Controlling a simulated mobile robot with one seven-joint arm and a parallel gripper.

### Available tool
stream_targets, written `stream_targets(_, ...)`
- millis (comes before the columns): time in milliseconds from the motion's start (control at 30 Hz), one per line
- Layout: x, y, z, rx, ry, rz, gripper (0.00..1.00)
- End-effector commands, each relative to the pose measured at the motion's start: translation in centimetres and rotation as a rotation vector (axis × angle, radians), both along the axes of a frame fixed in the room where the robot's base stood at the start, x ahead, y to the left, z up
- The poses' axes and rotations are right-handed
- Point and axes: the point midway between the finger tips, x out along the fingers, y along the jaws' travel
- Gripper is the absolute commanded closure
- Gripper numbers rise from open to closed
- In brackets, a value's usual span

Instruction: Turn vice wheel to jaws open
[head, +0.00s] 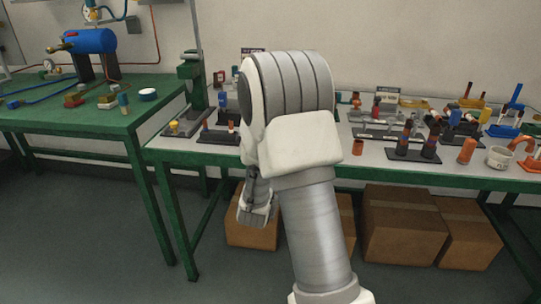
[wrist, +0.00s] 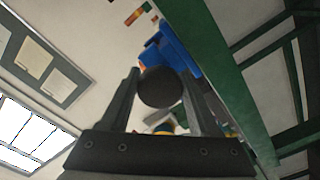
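In the wrist view, a dark round knob or wheel (wrist: 160,88) lies between the two fingers of my gripper (wrist: 161,78). It nearly fills the gap. I cannot tell whether the fingers press on it. A blue body (wrist: 172,52), probably the vice, stands just behind the knob, beside the green bench edge. The jaws cannot be made out. In the head view, my gripper (head: 257,213) hangs low at the front of the bench, and my arm hides the area behind it.
A long bench (head: 372,153) holds several small parts, including a blue stand (head: 508,107) at right. Cardboard boxes (head: 402,225) stand underneath. A green table (head: 70,115) at left carries a blue tank (head: 90,41). Floor in front is clear.

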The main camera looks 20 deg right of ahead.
Motion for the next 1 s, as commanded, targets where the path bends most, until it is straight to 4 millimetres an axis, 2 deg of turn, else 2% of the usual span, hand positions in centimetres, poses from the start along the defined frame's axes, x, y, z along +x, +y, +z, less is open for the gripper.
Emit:
stream_targets(33, 0.0, -0.1, 0.0, -0.001, 0.001, -0.001, 0.29)
stream_targets(133, 0.0, -0.1, 0.0, -0.001, 0.001, -0.001, 0.11)
stream_targets(167, 0.0, 0.0, 0.0, 0.0, 0.001, -0.001, 0.09)
stream_targets(567, -0.6, 0.5, 0.0, 0.001, 0.002, 0.001, 0.09)
stream_targets(767, -3.5, 2.5, 0.1, 0.002, 0.002, 0.004, 0.09)
stream_targets(1000, -8.5, 5.9, 0.1, 0.001, 0.004, 0.005, 0.09)
